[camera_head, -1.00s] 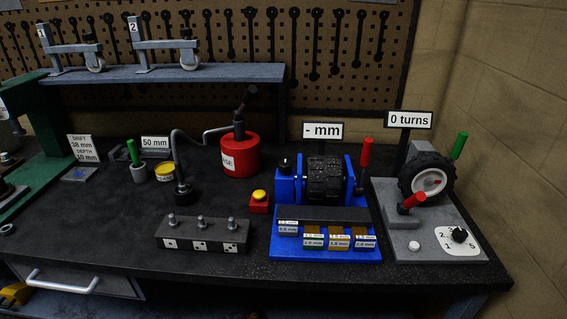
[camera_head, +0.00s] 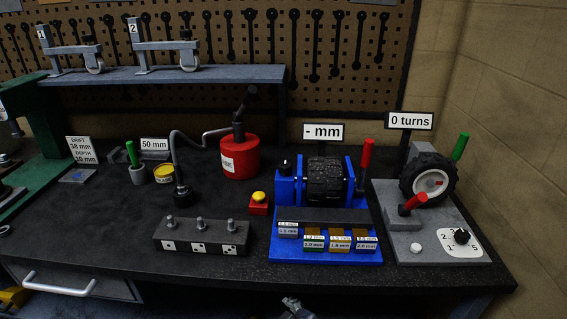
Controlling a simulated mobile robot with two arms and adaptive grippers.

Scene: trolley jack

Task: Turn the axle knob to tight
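The blue fixture (camera_head: 372,249) stands at the right of the bench and carries a dark ribbed roller (camera_head: 327,180) between two uprights. A small black knob (camera_head: 285,167) sits on top of its left upright. I take this for the axle knob; its marking is too small to read. A red-handled lever (camera_head: 366,154) rises at the right upright. The sign above reads "- mm" (camera_head: 322,132). A grey gripper part (camera_head: 296,306), seemingly my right gripper, shows at the bottom edge, in front of and below the bench. Its fingers are too cut off to judge. My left gripper is out of view.
A grey station (camera_head: 402,246) with a wheel, red and green handles and a numbered dial (camera_head: 461,237) stands right of the fixture. A yellow button on a red box (camera_head: 259,202), a red can (camera_head: 240,157) and a block with studs (camera_head: 201,236) stand left. The front bench strip is clear.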

